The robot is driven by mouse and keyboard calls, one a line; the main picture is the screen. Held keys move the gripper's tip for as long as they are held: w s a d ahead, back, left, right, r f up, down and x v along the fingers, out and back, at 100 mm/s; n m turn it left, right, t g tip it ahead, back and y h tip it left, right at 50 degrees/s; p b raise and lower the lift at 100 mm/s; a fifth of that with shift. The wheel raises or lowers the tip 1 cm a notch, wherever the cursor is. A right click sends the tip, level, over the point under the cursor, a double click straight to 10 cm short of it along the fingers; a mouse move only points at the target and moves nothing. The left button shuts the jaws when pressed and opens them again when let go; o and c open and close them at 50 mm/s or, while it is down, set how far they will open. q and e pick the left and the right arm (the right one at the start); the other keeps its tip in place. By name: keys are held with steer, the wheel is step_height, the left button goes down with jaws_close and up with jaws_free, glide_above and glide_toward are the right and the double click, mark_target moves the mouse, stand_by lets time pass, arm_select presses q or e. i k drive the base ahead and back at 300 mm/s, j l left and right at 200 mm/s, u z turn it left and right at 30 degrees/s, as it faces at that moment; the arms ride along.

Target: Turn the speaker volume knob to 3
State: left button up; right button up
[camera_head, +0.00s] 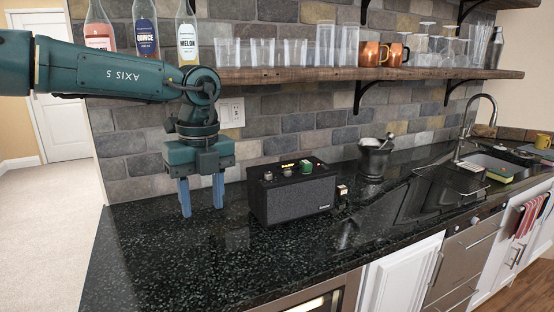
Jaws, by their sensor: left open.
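The black speaker (292,200) stands on the dark counter with its grille facing the front. Its top carries several knobs, among them a green one (305,166) near the right and a grey one (268,176) at the left front. A small lit yellow display (287,167) sits between them. The digits on it are too small to read. My left gripper (202,212) points down over the counter to the left of the speaker, open and empty, apart from the speaker. My right gripper is not in view.
The dark speckled counter (180,265) is clear in front of the speaker. A mortar with a pestle (375,160) stands to its right. A wooden shelf (290,76) with bottles, glasses and copper mugs hangs above. A sink (495,165) is at the far right.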

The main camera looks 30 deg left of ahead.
mark_target(268, 175)
steer(key=i+j, duration=0.1)
steer(key=i, duration=0.45)
steer(key=i+j, duration=0.1)
steer(key=i, duration=0.45)
